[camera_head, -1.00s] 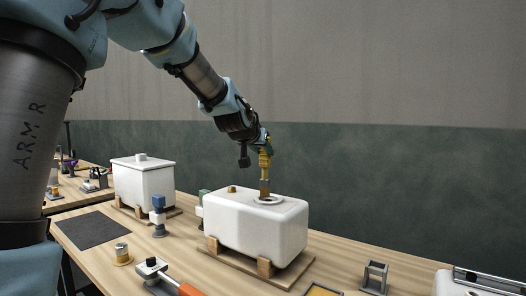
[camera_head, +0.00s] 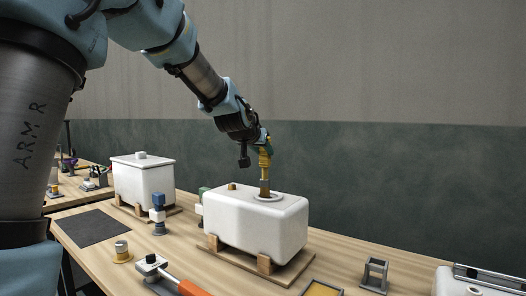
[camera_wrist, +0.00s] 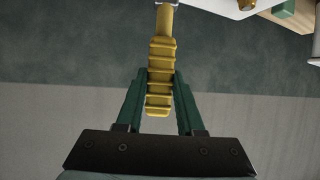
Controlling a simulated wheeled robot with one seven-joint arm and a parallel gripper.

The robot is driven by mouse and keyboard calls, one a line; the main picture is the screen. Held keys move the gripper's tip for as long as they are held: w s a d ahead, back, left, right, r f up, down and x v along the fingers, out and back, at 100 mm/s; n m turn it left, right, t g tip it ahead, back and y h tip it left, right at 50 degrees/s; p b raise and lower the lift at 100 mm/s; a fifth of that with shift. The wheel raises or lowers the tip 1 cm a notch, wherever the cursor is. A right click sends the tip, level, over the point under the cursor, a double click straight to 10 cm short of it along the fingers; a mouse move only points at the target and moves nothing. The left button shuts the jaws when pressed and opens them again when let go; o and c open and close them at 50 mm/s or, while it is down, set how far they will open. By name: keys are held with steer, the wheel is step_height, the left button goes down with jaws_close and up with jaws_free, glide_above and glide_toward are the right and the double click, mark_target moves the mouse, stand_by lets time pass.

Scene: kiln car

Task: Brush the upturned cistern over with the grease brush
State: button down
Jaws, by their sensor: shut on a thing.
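The upturned cistern (camera_head: 250,228) is a white rounded box resting on wooden blocks on a board. Its top has a ring-shaped opening and a small brass-coloured stub. My gripper (camera_head: 265,146) is above the cistern's top and shut on the grease brush (camera_head: 265,170). The brush is held upright, its lower end at or just over the ring; I cannot tell whether it touches. In the wrist view, the green fingers of my gripper (camera_wrist: 159,95) hold the ribbed yellow handle of the grease brush (camera_wrist: 160,62). The bristles are not clear there.
A lidded white cistern (camera_head: 143,184) stands to the left. A blue-topped tool (camera_head: 158,214), a small brass tin (camera_head: 122,252) and an orange-handled tool (camera_head: 190,287) are on the wooden bench. A grey bracket (camera_head: 374,274) stands at right. A dark mat (camera_head: 92,229) lies bare at left.

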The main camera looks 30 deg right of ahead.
steer(key=shift+f, duration=0.25)
stand_by(0.3)
steer(key=shift+s+d+r+p, duration=0.2)
steer(key=shift+d+p, duration=0.15)
steer(key=shift+d, duration=0.25)
steer(key=shift+s+d+f+p, duration=0.1)
steer(key=shift+d+p, duration=0.2)
steer(key=shift+d, duration=0.25)
steer(key=shift+w+a+f+b, duration=0.25)
steer(key=shift+w+b, duration=0.1)
steer(key=shift+b, duration=0.2)
steer(key=shift+w+a+r+b, duration=0.15)
steer(key=shift+w+a+b, duration=0.05)
steer(key=shift+w+b, duration=0.2)
